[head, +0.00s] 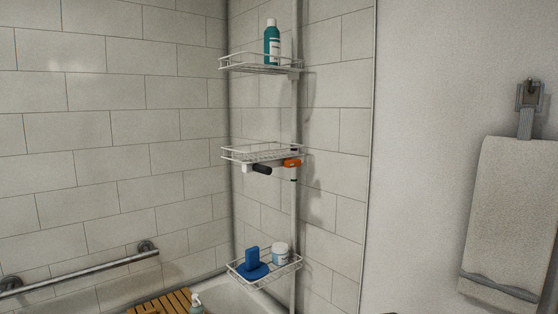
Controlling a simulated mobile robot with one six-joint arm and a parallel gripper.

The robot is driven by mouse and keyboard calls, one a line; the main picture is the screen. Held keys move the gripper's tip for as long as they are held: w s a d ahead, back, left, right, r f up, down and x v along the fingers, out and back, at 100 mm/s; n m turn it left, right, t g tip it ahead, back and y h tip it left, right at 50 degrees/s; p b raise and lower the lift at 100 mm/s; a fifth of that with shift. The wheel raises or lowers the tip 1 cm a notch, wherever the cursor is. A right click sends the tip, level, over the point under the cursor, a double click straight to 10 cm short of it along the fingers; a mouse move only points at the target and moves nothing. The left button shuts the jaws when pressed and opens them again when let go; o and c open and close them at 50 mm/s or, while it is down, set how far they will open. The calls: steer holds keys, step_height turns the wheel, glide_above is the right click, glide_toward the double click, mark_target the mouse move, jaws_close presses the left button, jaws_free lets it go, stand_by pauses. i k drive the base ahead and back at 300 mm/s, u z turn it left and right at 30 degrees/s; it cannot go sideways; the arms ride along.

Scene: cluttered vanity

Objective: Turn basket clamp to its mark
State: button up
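The middle wire basket (245,155) is mounted on a white vertical pole (294,225) in the tiled corner. An orange piece (291,162), apparently part of the basket clamp, sits at the pole by the basket's right end. A black cylindrical grip (262,169) sticks out from a white block under the basket. A thin dark band (293,180) shows on the pole just below the orange piece. I cannot tell whether it is the mark. The clamp's exact angle is too small to read. My gripper is not in view.
The upper basket (225,64) holds a teal bottle (271,45). The lower basket (245,284) holds a blue object (252,264) and a white jar (280,253). A grab bar (90,270) is at left, a towel (510,215) at right. A wooden slatted board (160,303) lies below.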

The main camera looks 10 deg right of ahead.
mark_target(288, 163)
steer(key=u, duration=0.05)
steer(key=i, duration=0.95)
steer(key=z, duration=0.05)
